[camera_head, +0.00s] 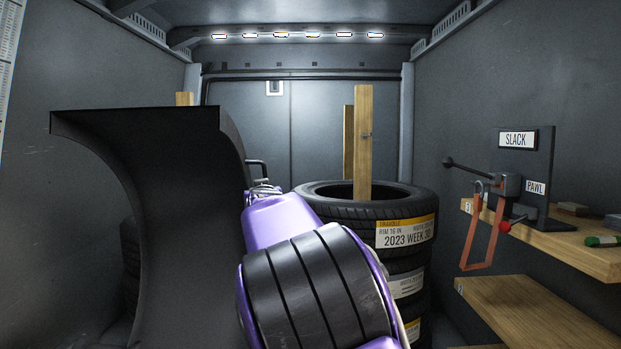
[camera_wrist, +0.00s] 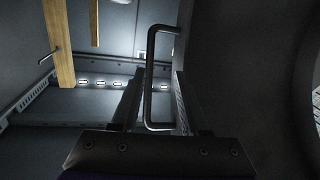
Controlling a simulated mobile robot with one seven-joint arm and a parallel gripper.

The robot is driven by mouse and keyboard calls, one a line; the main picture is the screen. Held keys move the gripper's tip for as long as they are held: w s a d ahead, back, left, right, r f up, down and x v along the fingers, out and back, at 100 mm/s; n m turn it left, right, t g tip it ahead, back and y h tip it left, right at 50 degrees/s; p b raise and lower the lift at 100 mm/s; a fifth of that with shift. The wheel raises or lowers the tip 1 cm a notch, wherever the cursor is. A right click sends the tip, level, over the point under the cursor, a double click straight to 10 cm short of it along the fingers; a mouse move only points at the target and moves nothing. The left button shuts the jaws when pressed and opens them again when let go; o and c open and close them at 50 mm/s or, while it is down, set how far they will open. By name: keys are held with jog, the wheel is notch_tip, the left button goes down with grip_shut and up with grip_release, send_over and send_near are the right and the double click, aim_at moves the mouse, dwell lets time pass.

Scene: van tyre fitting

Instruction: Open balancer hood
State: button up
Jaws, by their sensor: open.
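The balancer hood (camera_head: 180,200) is a large dark curved shell at the left of the head view, standing raised. Its black bar handle (camera_head: 262,164) juts from its right edge. In the wrist view the hood (camera_wrist: 235,70) fills the right side, and the handle (camera_wrist: 150,75) is a squared loop in the middle. My gripper (camera_wrist: 160,75) is open, with a finger on each side of the handle's long bar. I cannot tell whether either finger touches it. In the head view my gripper (camera_head: 262,190) is small and partly hidden by my purple arm, just below the handle.
A wooden shelf (camera_head: 560,240) on the right wall carries a SLACK/PAWL ratchet fixture (camera_head: 510,185) with an orange strap (camera_head: 483,240). The van walls are close on both sides.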

jog(key=w, duration=0.2)
jog(key=w+r, duration=0.1)
jog(key=w, duration=0.1)
jog(key=w+d+p, duration=0.1)
jog(key=shift+w+r, duration=0.15)
jog(key=shift+w, duration=0.25)
jog(key=shift+s+a, duration=0.1)
jog(key=shift+s, duration=0.3)
jog(key=shift+s+r, duration=0.1)
jog(key=shift+s, duration=0.1)
jog(key=c, duration=0.4)
jog(key=shift+f, duration=0.2)
grip_shut()
jog(key=shift+a, duration=0.1)
